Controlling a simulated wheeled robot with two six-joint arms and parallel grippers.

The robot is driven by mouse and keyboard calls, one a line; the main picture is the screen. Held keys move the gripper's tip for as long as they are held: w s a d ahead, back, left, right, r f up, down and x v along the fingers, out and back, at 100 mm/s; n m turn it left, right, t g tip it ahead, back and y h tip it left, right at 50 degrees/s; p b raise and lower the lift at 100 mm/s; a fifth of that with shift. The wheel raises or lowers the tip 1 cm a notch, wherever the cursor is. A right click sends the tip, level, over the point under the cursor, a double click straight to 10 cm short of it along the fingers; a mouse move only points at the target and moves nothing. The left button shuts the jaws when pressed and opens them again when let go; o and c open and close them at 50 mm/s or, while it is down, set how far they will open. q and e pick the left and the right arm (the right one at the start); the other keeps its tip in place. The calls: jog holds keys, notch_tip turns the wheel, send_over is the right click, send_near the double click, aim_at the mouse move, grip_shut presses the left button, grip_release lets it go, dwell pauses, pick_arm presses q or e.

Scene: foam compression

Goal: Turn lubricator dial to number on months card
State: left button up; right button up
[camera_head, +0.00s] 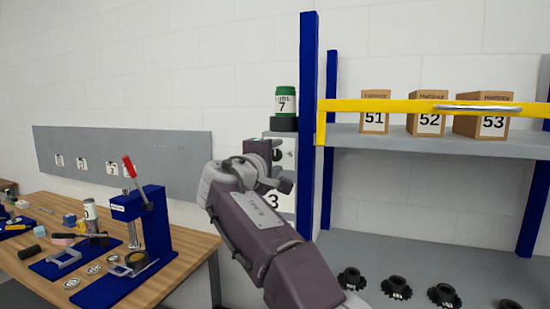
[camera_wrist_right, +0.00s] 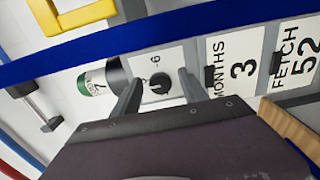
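The lubricator dial (camera_wrist_right: 160,85) is a small black knob on a white plate, with a 6 printed beside it. Its pointing direction is too small to tell. The months card (camera_wrist_right: 236,72) reads MONTHS 3; its 3 also shows in the head view (camera_head: 274,200). My right gripper (camera_wrist_right: 158,83) is open, with one finger on each side of the dial; I cannot tell whether they touch it. In the head view my right gripper (camera_head: 276,166) covers most of the dial plate. My left gripper is not in view.
A green-and-white can (camera_head: 285,103) marked 7 stands above the dial plate. A blue post (camera_head: 308,130) and yellow bar (camera_head: 420,106) are close right. Boxes 51 (camera_head: 374,118), 52 and 53 stand on the shelf. A FETCH 52 card (camera_wrist_right: 298,65) adjoins the months card. A workbench with a press (camera_head: 150,225) is left.

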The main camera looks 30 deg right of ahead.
jog(key=shift+a+f, duration=0.1)
jog(key=shift+a, duration=0.1)
jog(key=b+v, duration=0.2)
jog(key=v, duration=0.6)
jog(key=shift+s+a+b, duration=0.2)
jog(key=shift+s+b, duration=0.15)
jog(key=shift+s, duration=0.05)
jog(key=shift+d, duration=0.1)
